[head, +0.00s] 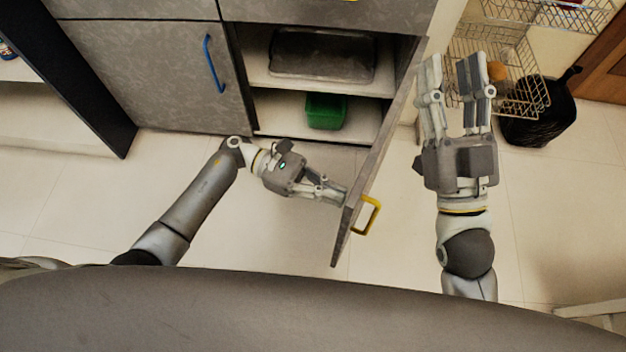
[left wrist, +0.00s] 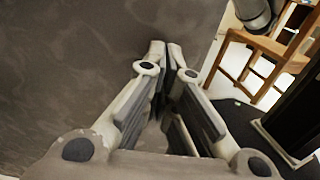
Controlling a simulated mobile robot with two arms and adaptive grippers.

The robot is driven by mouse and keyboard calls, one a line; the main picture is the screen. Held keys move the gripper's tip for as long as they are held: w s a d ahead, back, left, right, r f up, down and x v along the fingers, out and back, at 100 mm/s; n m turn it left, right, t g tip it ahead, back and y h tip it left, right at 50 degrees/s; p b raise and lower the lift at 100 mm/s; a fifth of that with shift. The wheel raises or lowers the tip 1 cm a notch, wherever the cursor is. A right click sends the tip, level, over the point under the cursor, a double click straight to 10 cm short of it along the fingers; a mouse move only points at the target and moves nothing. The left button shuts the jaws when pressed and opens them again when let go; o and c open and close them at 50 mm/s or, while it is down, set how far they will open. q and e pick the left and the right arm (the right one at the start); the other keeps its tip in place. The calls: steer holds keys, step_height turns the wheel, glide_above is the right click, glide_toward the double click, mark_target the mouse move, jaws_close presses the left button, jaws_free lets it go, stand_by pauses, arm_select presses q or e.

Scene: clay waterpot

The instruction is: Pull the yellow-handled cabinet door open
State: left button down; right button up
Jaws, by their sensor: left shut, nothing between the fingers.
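The yellow-handled cabinet door (head: 385,145) stands swung wide open and is seen nearly edge-on in the head view. Its yellow handle (head: 368,215) is on the outer face near the free end. My left gripper (head: 342,194) is shut and empty on the door's inner side, its tips at or very near the panel; contact is unclear. In the left wrist view its closed fingertips (left wrist: 167,46) point along a grey panel (left wrist: 90,70). My right gripper (head: 453,68) is open and empty, to the right of the door's outer face, away from the handle.
The open cabinet shows shelves with a grey tray (head: 322,55) and a green bin (head: 326,111). A blue-handled door (head: 155,75) beside it is shut. A wire rack (head: 515,80) and a black bag (head: 545,120) stand at right. A wooden chair (left wrist: 262,62) shows in the left wrist view.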

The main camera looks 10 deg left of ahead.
arm_select(q)
steer(key=shift+s+d, duration=0.15)
steer(key=shift+d, duration=0.3)
steer(key=s+d+n+t, duration=0.1)
steer(key=s+d+t, duration=0.1)
steer(key=d, duration=0.8)
steer(key=shift+s+d+h, duration=0.3)
steer(key=shift+s, duration=0.2)
arm_select(e)
steer(key=shift+s+r+t, duration=0.6)
steer(key=shift+r+t, duration=0.1)
steer(key=shift+r, duration=0.1)
